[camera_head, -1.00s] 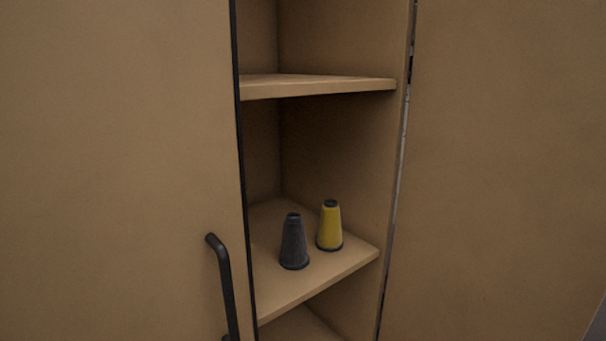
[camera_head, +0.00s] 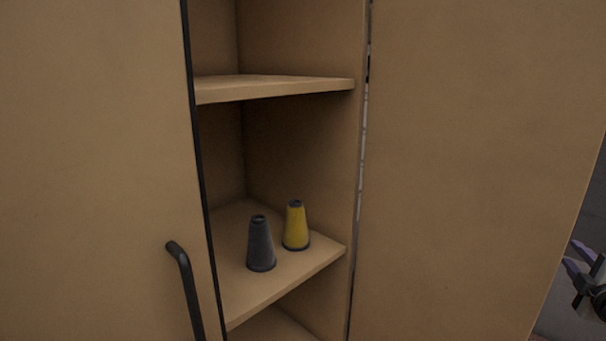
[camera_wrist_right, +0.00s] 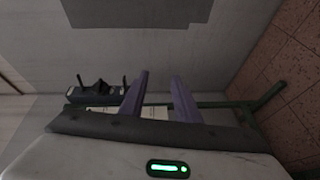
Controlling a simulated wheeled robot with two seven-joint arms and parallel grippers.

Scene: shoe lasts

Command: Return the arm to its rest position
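My right gripper (camera_head: 578,258) shows at the right edge of the head view, beyond the open cabinet door and away from the shelves. In the right wrist view its two purple fingers (camera_wrist_right: 160,95) stand apart with nothing between them. My left gripper is in neither view. On the middle shelf (camera_head: 285,281) of the cabinet, a dark grey cone (camera_head: 261,244) and a yellow cone (camera_head: 296,227) with dark ends stand upright, close to each other. No gripper touches them.
The cabinet's left door (camera_head: 90,160) has a black handle (camera_head: 185,280). The right door (camera_head: 470,150) stands open between the shelves and my right gripper. An upper shelf (camera_head: 275,88) is empty. The right wrist view shows a green bar (camera_wrist_right: 265,98) and a brick-like surface (camera_wrist_right: 290,85).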

